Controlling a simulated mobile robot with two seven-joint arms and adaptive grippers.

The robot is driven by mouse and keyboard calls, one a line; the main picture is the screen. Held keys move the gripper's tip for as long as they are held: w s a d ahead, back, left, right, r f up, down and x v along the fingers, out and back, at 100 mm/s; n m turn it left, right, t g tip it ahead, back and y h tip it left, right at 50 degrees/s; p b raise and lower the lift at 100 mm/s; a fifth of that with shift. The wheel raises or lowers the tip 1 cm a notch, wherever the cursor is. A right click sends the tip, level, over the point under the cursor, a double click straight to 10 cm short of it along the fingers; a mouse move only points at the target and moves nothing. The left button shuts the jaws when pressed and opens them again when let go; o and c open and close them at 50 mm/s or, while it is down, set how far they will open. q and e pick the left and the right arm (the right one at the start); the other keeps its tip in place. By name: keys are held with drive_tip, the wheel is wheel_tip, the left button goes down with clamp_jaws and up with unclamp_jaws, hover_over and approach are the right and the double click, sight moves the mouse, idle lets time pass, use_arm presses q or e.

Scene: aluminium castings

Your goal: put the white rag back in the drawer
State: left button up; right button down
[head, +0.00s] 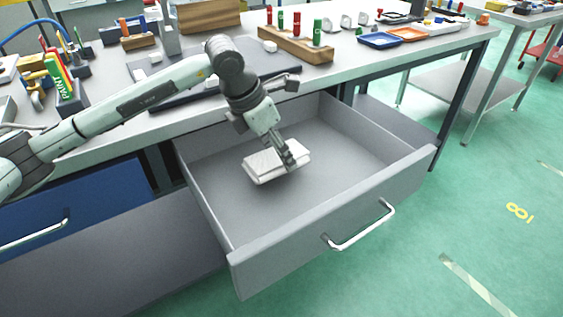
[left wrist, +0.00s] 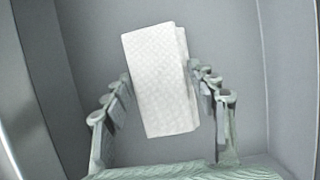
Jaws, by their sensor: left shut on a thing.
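The white rag (head: 268,162) is a folded, textured cloth inside the open grey drawer (head: 395,180). My left gripper (head: 289,160) reaches down into the drawer and is shut on the rag. In the left wrist view the rag (left wrist: 160,80) lies between the two fingers of my left gripper (left wrist: 163,90), with a finger along each side. The drawer's grey floor (left wrist: 235,40) shows beyond it. I cannot tell whether the rag touches the floor. My right gripper is not in view.
The drawer's front panel with a metal handle (head: 362,226) sticks out over the green floor. The worktop above holds a wooden block with red and green pegs (head: 296,45), a dark mat and small trays (head: 380,40). A shut blue drawer (head: 85,205) is at the left.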

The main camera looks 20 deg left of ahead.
sight(281, 165)
use_arm(q)
drive_tip(key=shift+w+d+f, duration=0.3)
drive_tip(key=shift+f, duration=0.1)
wheel_tip(281, 165, down, 3)
drive_tip(key=shift+f, duration=0.35)
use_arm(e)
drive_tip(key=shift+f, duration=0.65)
use_arm(q)
drive_tip(key=shift+f, duration=0.1)
drive_tip(key=o, duration=1)
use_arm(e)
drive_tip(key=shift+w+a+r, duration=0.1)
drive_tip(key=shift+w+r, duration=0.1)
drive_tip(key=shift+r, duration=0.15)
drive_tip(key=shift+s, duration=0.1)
